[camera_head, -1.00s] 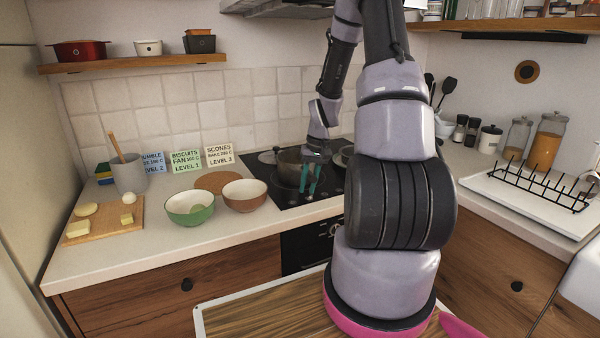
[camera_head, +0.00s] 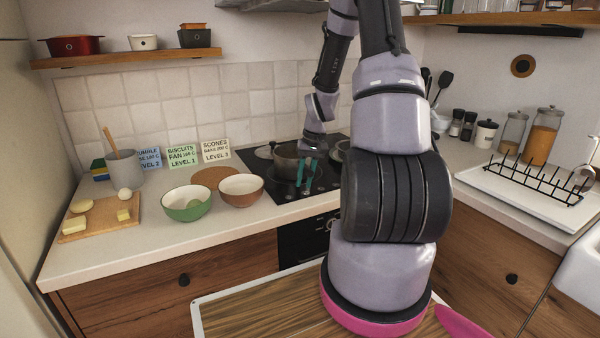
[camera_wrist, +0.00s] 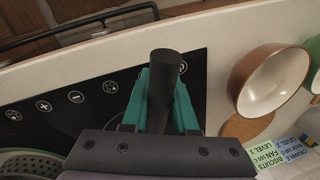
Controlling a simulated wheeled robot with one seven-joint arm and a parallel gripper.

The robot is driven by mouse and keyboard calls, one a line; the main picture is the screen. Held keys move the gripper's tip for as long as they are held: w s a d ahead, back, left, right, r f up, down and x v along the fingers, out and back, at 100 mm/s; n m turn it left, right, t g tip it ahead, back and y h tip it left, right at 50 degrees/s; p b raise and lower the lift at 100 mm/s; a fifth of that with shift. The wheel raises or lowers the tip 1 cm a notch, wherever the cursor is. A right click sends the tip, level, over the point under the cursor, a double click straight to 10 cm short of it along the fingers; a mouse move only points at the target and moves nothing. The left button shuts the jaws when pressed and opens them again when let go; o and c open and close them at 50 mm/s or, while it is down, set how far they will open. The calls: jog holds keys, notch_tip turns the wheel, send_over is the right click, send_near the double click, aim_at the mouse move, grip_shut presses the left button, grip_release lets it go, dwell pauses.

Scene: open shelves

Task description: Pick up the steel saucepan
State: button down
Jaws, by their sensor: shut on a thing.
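The steel saucepan (camera_head: 285,163) is at the hob in the head view, partly hidden by my arm and gripper. I cannot tell whether it touches the hob. My gripper (camera_head: 306,174) is at its front right side, with teal fingers pointing down. In the wrist view, my gripper (camera_wrist: 164,100) is shut on the dark round handle (camera_wrist: 166,64), which stands out between the two teal fingers. The pan's body is hidden behind the gripper there.
The black hob (camera_head: 300,190) has other cookware by my arm. A brown bowl (camera_head: 242,190) and green bowl (camera_head: 186,204) stand left of it. Recipe cards (camera_head: 183,154) lean at the wall. A dish rack (camera_head: 530,182) is at right. Shelves hang above.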

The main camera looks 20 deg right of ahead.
notch_tip(320, 180, up, 15)
dwell(0.8)
